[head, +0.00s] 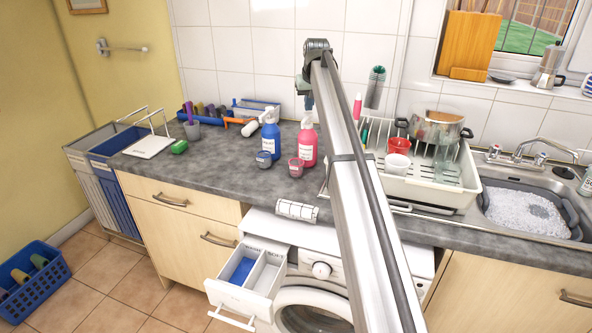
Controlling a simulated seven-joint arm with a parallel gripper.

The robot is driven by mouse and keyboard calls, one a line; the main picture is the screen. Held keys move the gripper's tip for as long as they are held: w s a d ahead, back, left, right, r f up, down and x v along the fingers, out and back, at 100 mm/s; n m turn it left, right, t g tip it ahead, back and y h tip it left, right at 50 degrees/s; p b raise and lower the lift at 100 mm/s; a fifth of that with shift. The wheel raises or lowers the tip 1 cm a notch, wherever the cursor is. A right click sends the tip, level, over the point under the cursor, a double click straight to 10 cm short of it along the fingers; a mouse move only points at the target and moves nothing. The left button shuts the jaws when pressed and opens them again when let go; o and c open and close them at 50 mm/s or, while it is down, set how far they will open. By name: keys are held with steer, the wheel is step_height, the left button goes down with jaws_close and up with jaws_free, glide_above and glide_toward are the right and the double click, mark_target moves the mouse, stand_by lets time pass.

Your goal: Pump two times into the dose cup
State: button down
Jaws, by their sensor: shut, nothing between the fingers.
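A blue pump bottle (271,138) and a pink pump bottle (307,146) stand upright on the grey worktop, each with a pale label. A small blue-grey cup (263,160) stands in front of the blue bottle. A small red cup (296,167) stands in front of the pink bottle. Which one is the dose cup I cannot tell; their contents are too small to make out. My gripper (309,103) points down above the pink bottle's pump head, partly hidden by my arm. It is shut and empty. Whether it touches the pump head is unclear.
The washing machine's detergent drawer (249,277) is pulled out below the worktop edge. A white dish rack (421,178) with dishes stands to the right, beside the foamy sink (526,208). A caddy (256,112) stands behind the bottles.

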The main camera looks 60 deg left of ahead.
steer(key=shift+f, duration=1.15)
steer(key=shift+r, duration=1.45)
step_height(320, 180, up, 6)
stand_by(0.5)
stand_by(0.4)
